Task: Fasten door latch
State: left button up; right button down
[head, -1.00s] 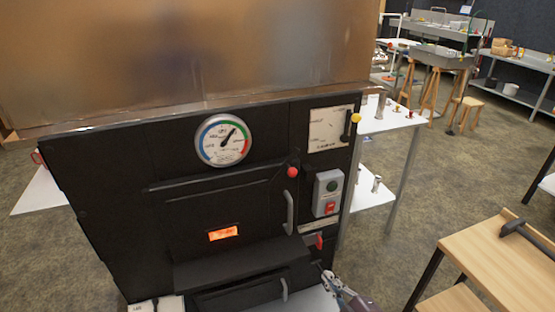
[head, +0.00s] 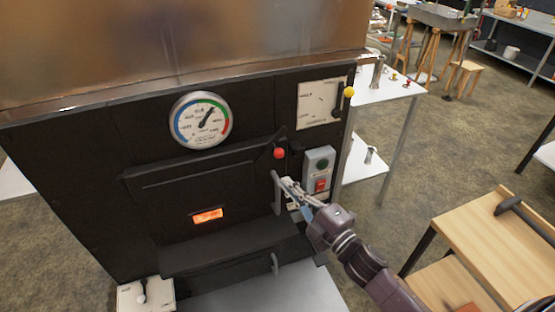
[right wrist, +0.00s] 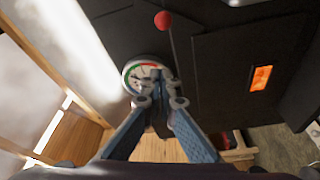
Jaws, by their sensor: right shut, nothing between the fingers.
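The black furnace door (head: 200,195) looks closed, with a glowing orange window (head: 208,216) and a grey vertical handle (head: 276,195) at its right edge. A red knob (head: 279,153), seemingly the latch's, is on a dark arm at the door's upper right corner. My right gripper (head: 287,184) is shut and empty, its fingertips beside the handle and below the red knob. I cannot tell if it touches the handle. In the right wrist view the red knob (right wrist: 162,19) is beyond the fingertips (right wrist: 162,80). My left gripper is out of view.
A round gauge (head: 200,119) is above the door. A wooden table (head: 490,245) stands at right.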

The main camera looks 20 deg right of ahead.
pick_arm(q)
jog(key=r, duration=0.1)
jog(key=p, duration=0.1)
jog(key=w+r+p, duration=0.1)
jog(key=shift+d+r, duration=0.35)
pick_arm(e)
jog(key=w, duration=1)
jog(key=shift+w+d, duration=0.2)
jog(key=shift+w, duration=0.1)
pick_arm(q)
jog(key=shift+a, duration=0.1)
pick_arm(e)
jog(key=shift+f, duration=0.1)
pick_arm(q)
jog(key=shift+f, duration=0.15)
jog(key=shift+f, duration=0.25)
pick_arm(e)
jog(key=shift+d+f+m, duration=0.15)
jog(key=shift+d+m, duration=0.05)
jog(key=shift+m, duration=0.2)
